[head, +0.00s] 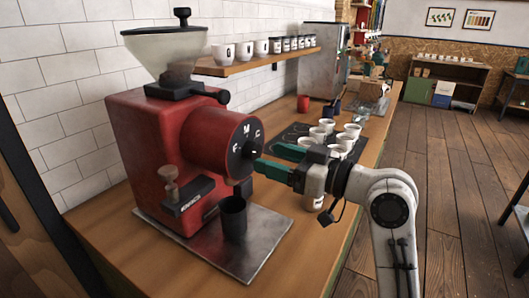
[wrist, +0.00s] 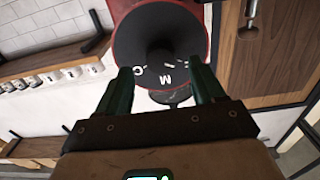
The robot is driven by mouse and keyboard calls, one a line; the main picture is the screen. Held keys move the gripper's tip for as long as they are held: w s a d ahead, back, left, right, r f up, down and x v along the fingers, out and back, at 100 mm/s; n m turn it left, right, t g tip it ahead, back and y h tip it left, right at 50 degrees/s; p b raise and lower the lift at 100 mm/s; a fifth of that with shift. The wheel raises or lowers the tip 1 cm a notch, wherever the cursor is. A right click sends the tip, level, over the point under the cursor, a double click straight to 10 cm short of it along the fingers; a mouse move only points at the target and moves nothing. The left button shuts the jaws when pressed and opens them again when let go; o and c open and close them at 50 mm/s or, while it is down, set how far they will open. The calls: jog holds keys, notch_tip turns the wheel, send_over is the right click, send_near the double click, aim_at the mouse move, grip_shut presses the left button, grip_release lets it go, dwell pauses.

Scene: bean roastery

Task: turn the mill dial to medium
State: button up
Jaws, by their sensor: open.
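The red mill (head: 150,150) stands on the counter at the left. Its round black dial face (head: 239,160) is on the front of the red drum and carries the white letters F, M and C, with M at the top. In the wrist view the dial face (wrist: 140,30) appears upside down, with a dark round knob (wrist: 160,52) at its middle. My gripper (head: 268,160) is open just in front of the dial. In the wrist view its two green fingers (wrist: 160,75) stand either side of the knob's line, apparently empty. Where the dial points is too small to tell.
A dark cup (head: 233,217) stands on the metal tray (head: 262,250) below the drum. Several white cups (head: 318,134) stand on a dark mat behind my gripper. A wall shelf (head: 235,67) holds cups and jars. The wooden floor to the right is clear.

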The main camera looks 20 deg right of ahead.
aim_at(257, 153)
jog(key=shift+x, duration=1.7)
jog(key=c, duration=1)
